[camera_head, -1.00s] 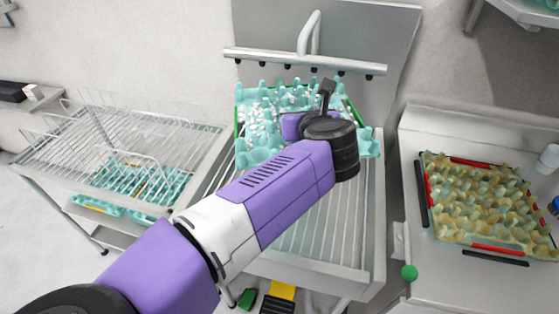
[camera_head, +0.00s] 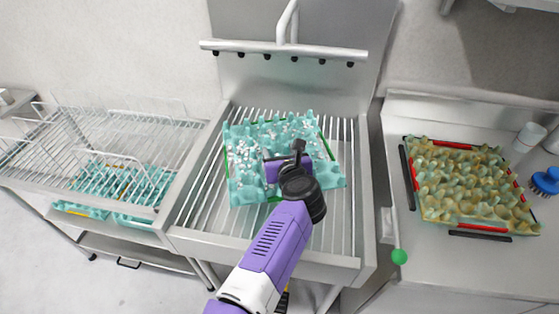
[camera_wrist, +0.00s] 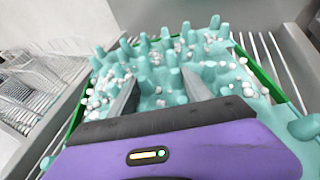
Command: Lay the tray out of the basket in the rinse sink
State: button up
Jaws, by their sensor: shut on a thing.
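A teal egg tray (camera_head: 240,185) with green edge strips and many white specks lies over the slatted bottom of the rinse sink (camera_head: 340,225), between its side walls. I cannot tell whether it bears on the slats or hangs just above them. My gripper (camera_wrist: 160,90) is shut on this tray; its two grey fingers reach down among the teal pegs in the wrist view. In the head view my gripper (camera_head: 280,165) covers part of the tray's middle. The tray also shows in the wrist view (camera_wrist: 220,75). The grip point itself is hidden.
A wire rack (camera_head: 120,125) stands left of the sink, with teal trays (camera_head: 85,210) beneath it. A pipe with nozzles (camera_head: 285,50) crosses behind the sink. A soiled, red-edged tray (camera_head: 465,185) lies on the right counter (camera_head: 425,265), beside a green-knobbed lever (camera_head: 399,256).

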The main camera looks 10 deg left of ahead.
jog(key=shift+f, duration=1.75)
jog(key=shift+f, duration=0.1)
jog(key=shift+f+b, duration=0.1)
jog(key=shift+b, duration=0.2)
jog(key=o, duration=1.7)
jog(key=shift+r, duration=0.25)
jog(key=p+v, duration=0.1)
jog(key=v, duration=1.1)
jog(key=shift+f, duration=0.1)
